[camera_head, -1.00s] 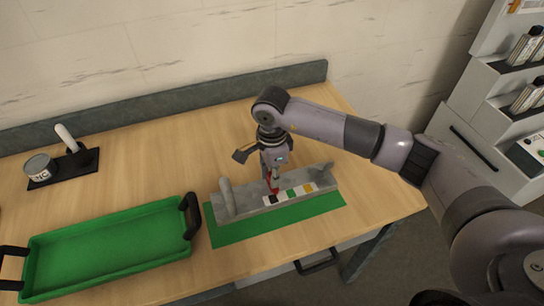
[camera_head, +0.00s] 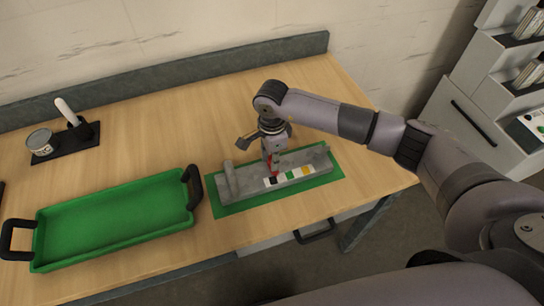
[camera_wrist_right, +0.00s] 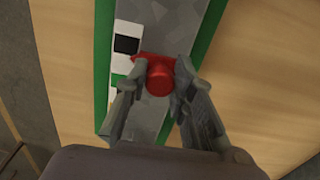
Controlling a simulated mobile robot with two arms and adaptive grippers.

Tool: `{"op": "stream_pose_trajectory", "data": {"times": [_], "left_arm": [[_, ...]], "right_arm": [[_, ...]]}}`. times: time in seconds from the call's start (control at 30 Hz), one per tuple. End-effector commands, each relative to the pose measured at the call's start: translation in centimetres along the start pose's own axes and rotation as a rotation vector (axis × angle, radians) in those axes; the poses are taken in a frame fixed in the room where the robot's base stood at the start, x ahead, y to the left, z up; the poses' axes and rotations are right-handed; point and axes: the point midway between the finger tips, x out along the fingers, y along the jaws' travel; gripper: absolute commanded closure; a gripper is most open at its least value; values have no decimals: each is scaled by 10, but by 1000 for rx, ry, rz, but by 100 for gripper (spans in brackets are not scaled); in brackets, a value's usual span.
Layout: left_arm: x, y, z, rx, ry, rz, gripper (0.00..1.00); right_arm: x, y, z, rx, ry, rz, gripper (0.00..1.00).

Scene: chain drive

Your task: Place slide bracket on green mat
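The slide bracket (camera_head: 296,178) is a long grey piece with a red knob and a strip of black, white, green and yellow patches. It lies along the green mat (camera_head: 238,207), whose green edge shows in front and at both ends. In the right wrist view the grey bar (camera_wrist_right: 188,28) runs over the green mat (camera_wrist_right: 103,50). My right gripper (camera_head: 270,163) is upright over the bracket's middle. In the right wrist view its fingers (camera_wrist_right: 159,72) are closed around the red knob (camera_wrist_right: 160,78). My left gripper is not in view.
A green tray (camera_head: 42,240) with black handles stands on the table left of the mat. A can (camera_head: 41,142) and a black holder (camera_head: 82,133) with a white-handled item are at the back left. Bare wood (camera_head: 160,135) lies behind the tray. Shelves (camera_head: 490,85) stand at the right.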

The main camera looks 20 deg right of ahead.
Motion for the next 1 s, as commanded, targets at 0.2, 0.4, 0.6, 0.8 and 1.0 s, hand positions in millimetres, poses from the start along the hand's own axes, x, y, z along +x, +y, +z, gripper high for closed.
{"op": "stream_pose_trajectory", "data": {"times": [0.2, 0.4, 0.6, 0.8, 1.0], "left_arm": [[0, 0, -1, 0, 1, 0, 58], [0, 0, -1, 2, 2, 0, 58], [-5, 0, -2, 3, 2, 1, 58], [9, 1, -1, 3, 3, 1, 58], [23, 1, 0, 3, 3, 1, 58]], "right_arm": [[-1, 0, 0, 0, 0, 0, 61], [-1, 0, 0, 0, 0, 0, 59], [-5, 0, 0, 0, -1, 0, 59], [-32, -2, 0, -1, -1, -7, 59], [-76, -2, 0, 1, -1, -6, 59]]}}
